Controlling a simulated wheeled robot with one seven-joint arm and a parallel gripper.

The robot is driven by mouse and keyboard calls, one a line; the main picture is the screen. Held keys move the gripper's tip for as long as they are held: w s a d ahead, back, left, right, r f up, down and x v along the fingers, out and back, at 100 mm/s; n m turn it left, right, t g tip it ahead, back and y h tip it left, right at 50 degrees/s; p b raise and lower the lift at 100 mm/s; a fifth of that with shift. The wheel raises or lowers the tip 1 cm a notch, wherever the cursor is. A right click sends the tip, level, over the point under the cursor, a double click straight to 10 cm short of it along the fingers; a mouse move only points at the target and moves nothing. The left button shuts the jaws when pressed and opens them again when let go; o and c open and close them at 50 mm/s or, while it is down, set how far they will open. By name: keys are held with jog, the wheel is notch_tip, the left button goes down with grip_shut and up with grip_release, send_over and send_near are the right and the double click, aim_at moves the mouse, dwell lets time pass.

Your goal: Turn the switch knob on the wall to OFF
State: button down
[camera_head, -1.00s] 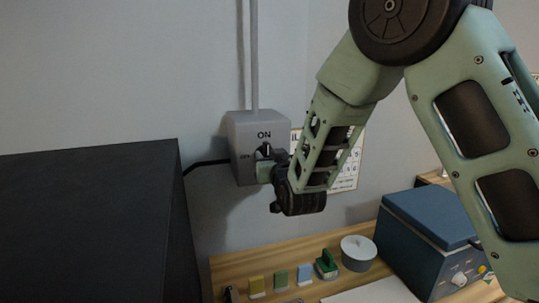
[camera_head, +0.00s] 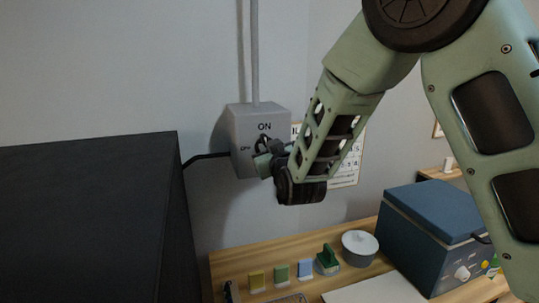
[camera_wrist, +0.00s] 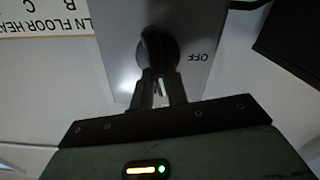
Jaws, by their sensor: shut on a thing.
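The grey switch box (camera_head: 243,135) is on the wall, with ON at the top of its face and OFF at the left. Its black knob (camera_head: 263,142) is partly hidden by my gripper (camera_head: 266,160). In the wrist view, which is upside down, the knob (camera_wrist: 153,48) sits beside the OFF mark on the box face (camera_wrist: 195,35). My gripper's two dark fingers (camera_wrist: 161,90) are shut on the knob's near end. The knob looks slightly tilted; I cannot tell its exact setting.
A large black block (camera_head: 90,215) stands at the left. A wall chart (camera_head: 347,165) hangs right of the switch.

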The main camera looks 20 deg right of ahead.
jog(key=shift+a+f+n+b, duration=0.2)
jog(key=shift+n+b, duration=0.2)
jog(key=shift+n, duration=2.15)
jog(key=shift+a+f+n+b, duration=0.2)
jog(key=shift+n+b, duration=0.15)
jog(key=shift+n, duration=2.15)
jog(key=shift+a+f+n+b, duration=0.15)
jog(key=shift+n+b, duration=0.25)
jog(key=shift+n, duration=2.15)
jog(key=c, duration=1.4)
grip_release()
jog(key=shift+f, duration=0.1)
